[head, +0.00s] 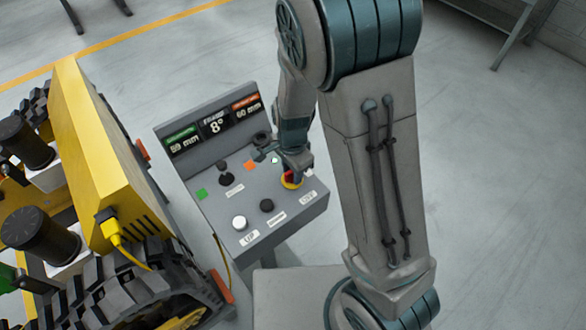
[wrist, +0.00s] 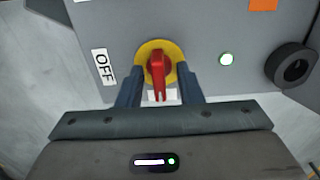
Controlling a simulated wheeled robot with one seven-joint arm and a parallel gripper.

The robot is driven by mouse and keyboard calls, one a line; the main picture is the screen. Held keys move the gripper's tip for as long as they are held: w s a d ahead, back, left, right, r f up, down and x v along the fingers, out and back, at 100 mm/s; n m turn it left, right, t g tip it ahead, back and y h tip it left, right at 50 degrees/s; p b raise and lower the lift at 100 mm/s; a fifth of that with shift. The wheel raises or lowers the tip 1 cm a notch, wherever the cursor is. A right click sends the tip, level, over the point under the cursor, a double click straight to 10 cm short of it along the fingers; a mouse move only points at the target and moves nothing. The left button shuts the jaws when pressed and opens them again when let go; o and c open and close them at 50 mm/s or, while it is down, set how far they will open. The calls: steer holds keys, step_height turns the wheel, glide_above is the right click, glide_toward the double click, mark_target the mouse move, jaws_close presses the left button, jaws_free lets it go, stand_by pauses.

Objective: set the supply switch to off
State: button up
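The supply switch is a red handle (wrist: 159,68) on a yellow round plate (wrist: 171,48), set in the grey sloped control panel. In the wrist view the handle's long end points down toward my gripper (wrist: 160,80). An OFF label (wrist: 103,67) sits left of the switch, and a white label below it is mostly hidden. My two dark fingers stand either side of the handle, with a visible gap on each side. In the head view the switch (head: 291,181) is partly covered by my gripper (head: 293,163), and the OFF label (head: 308,198) shows beside it.
The control panel (head: 199,211) has black knobs, a white button (head: 239,222), and a display (head: 213,125). Near the switch are a lit green lamp (wrist: 227,59) and a black ring-shaped knob (wrist: 292,66).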

jaws_close()
steer(key=shift+n, duration=0.3)
steer(key=n+b, duration=0.2)
steer(key=n, duration=0.1)
steer(key=shift+w+n, duration=0.1)
steer(key=shift+n, duration=0.2)
steer(key=n+b, duration=0.2)
steer(key=n, duration=0.2)
steer(key=shift+n+b, duration=0.3)
steer(key=n+b, duration=0.1)
steer(key=n, duration=0.3)
steer(key=shift+b, duration=0.35)
steer(key=shift+r+n+b, duration=0.15)
steer(key=shift+n+b, duration=0.25)
steer(key=shift+n, duration=2.1)
